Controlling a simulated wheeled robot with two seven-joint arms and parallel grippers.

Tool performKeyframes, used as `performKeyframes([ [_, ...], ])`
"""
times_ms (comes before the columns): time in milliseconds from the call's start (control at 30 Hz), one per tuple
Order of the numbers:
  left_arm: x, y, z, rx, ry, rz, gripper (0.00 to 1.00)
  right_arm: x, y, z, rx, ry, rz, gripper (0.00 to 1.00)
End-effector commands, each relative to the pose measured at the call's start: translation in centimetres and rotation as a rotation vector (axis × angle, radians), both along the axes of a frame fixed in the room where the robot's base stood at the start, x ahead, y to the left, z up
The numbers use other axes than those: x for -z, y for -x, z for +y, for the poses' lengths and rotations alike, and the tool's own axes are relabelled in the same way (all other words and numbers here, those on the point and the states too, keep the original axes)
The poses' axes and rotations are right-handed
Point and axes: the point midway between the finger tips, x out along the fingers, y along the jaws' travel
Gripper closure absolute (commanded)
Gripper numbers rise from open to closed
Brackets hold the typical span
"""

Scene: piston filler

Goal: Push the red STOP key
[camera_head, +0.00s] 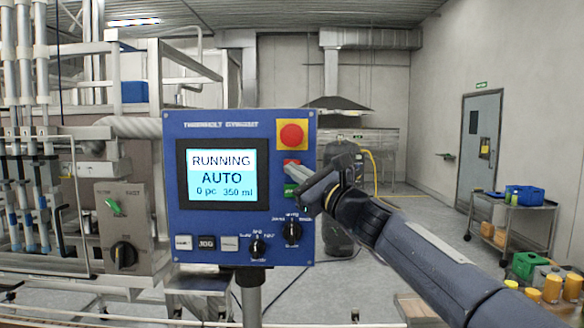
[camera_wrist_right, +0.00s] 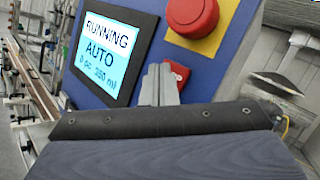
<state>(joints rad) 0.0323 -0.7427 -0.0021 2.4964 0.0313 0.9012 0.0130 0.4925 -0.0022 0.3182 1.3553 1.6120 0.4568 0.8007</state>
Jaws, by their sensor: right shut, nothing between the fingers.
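The blue control panel (camera_head: 240,122) stands upright in front of me. Its small red STOP key (camera_head: 291,162) sits below the large red mushroom button on its yellow square. In the wrist view the red key (camera_wrist_right: 179,71) shows just right of the fingertips, partly covered by them. My right gripper (camera_head: 296,176) is shut and empty, with its fingertips close to the red key; I cannot tell whether they touch it. The shut fingers (camera_wrist_right: 160,78) point at the panel in the wrist view. The screen (camera_head: 222,173) reads RUNNING, AUTO, 0 pc, 350 ml. My left gripper is not in view.
The mushroom button (camera_head: 293,134) is just above the fingertips, and a green key (camera_head: 290,190) is just below, partly hidden. Black knobs (camera_head: 291,232) and small keys line the panel's bottom. A grey box (camera_head: 123,229) with a switch stands left. A cart (camera_head: 510,215) is far right.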

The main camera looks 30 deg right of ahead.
Motion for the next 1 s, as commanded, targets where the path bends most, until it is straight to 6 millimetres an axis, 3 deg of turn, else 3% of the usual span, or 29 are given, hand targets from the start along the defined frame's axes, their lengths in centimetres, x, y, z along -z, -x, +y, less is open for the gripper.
performKeyframes([
  [1000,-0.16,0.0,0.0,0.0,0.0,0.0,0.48,-0.02,-0.67,-0.43,0.0,0.0,0.0,1.0],
])
